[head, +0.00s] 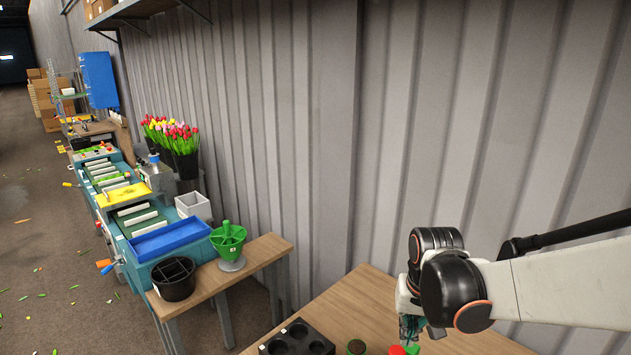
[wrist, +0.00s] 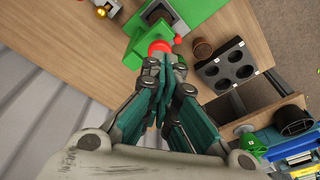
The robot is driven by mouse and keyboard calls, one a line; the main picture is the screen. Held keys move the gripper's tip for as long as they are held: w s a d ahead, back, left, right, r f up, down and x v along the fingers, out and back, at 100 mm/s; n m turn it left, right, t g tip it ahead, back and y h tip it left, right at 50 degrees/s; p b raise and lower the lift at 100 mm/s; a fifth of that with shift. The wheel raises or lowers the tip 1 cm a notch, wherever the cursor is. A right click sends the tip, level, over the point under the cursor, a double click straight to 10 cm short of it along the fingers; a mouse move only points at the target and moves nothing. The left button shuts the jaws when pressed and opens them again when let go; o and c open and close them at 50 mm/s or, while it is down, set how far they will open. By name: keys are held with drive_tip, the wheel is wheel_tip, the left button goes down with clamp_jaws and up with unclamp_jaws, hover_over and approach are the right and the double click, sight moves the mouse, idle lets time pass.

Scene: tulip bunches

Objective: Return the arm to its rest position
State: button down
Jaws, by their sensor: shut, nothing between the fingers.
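My arm (head: 560,285) reaches in from the right in the head view, over the wooden table at lower right. My gripper (head: 411,328) hangs down at its end, partly hidden by the black wrist joint. In the wrist view my gripper (wrist: 163,62) has its teal fingers closed together with nothing between them. The fingertips overlap a red knob (wrist: 160,46) on a green device (wrist: 140,45) in that picture; I cannot tell the gap between them.
A black tray with round holes (head: 297,340) and a brown pot (head: 356,347) stand on the wooden table (head: 352,305). A side table (head: 262,252) bears a green cone-shaped holder (head: 228,240) and a black bucket (head: 174,279). Tulips (head: 172,135) stand along the corrugated wall (head: 300,120).

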drive_tip(key=s+f+n+t+b, duration=0.2)
drive_tip(key=s+t+b, duration=0.3)
drive_tip(key=s+b, duration=0.6)
drive_tip(key=s, duration=0.3)
drive_tip(key=shift+b, duration=0.35)
drive_tip(key=c, duration=2.3)
unclamp_jaws()
drive_tip(key=shift+s, duration=0.1)
